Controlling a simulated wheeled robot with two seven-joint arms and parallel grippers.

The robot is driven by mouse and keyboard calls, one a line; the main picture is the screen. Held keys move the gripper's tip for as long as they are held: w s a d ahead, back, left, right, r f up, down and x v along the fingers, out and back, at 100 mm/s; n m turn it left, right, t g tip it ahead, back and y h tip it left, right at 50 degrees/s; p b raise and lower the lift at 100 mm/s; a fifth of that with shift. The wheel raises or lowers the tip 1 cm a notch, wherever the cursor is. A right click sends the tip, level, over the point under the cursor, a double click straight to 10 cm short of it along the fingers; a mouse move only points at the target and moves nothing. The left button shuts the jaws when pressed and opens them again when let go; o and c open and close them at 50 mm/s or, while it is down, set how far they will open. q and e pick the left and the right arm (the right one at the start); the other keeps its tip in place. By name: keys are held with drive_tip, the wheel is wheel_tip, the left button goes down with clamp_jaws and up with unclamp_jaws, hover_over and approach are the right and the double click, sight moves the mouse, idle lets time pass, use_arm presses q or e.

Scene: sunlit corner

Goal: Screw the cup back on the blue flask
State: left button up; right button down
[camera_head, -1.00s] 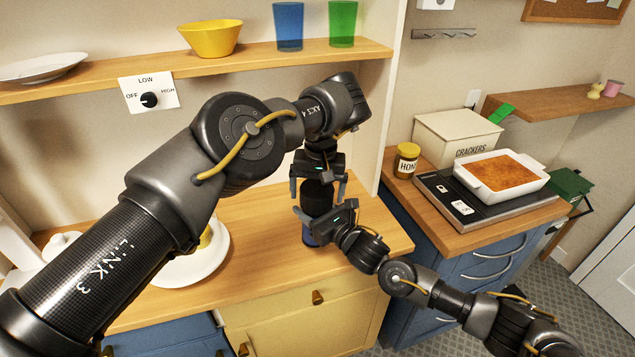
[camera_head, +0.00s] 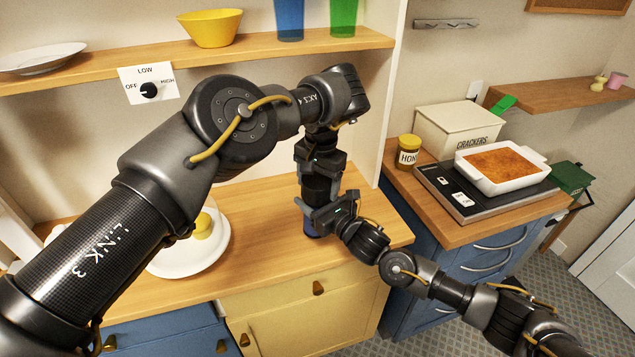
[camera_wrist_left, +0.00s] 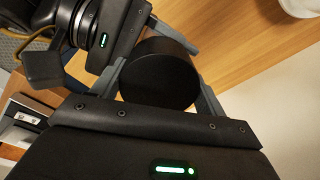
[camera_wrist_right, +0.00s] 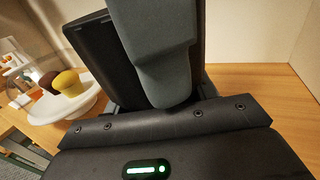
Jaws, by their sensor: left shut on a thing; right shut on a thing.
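The blue flask (camera_head: 311,230) stands upright on the wooden counter; only a strip of blue near its base shows. The black cup (camera_head: 316,188) is at its top, and its round black end fills the space between the fingers in the left wrist view (camera_wrist_left: 160,76). My left gripper (camera_head: 319,172) comes from above and is shut on the cup. My right gripper (camera_head: 316,208) comes from the front right and is shut on the flask below it. The grippers hide the seam between cup and flask, so I cannot tell how tightly they meet.
A white cake stand (camera_head: 180,262) with a yellow item is left on the counter (camera_head: 262,235). Above, a shelf (camera_head: 120,72) holds a yellow bowl (camera_head: 212,28) and tumblers. A honey jar (camera_head: 408,152), crackers box (camera_head: 460,130) and baking dish (camera_head: 500,172) stand right.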

use_arm(q)
drive_tip(key=m, duration=0.9)
drive_tip(key=shift+d, duration=0.1)
drive_tip(key=m, duration=0.5)
drive_tip(key=shift+m, duration=0.3)
drive_tip(key=m, duration=0.6)
drive_tip(key=shift+s, duration=0.1)
drive_tip(key=m, duration=1.1)
drive_tip(key=shift+f+m, duration=0.1)
drive_tip(key=shift+m, duration=0.3)
drive_tip(key=m, duration=1.7)
drive_tip(key=shift+m, duration=0.4)
